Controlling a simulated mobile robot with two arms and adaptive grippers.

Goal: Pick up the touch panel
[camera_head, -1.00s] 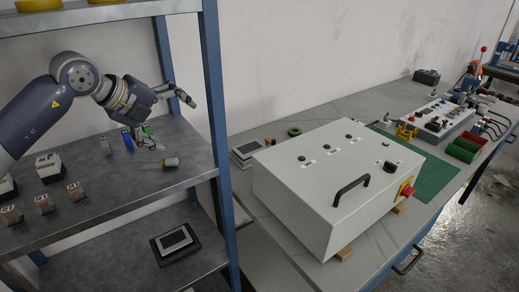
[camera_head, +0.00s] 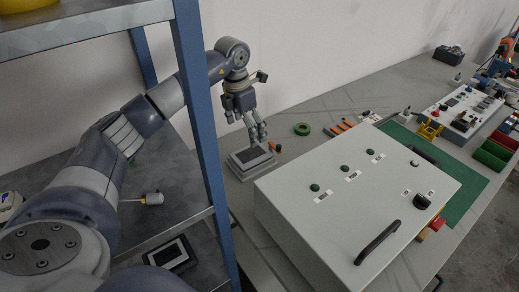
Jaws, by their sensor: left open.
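A touch panel (camera_head: 243,165) with a dark screen and a light grey frame lies on the workbench, left of the big grey control box. My left gripper (camera_head: 257,138) is open and points down just above the panel's far side. Its fingers overlap the panel's far edge in the picture, and I cannot tell whether they touch it. A second, similar panel (camera_head: 174,254) lies on the lower shelf, partly hidden by my arm. My right gripper is not in view.
The grey control box (camera_head: 350,190) stands close right of the panel. The blue shelf post (camera_head: 203,130) rises in front of my left arm. A green tape roll (camera_head: 302,129) and orange-handled tools (camera_head: 341,127) lie behind the box.

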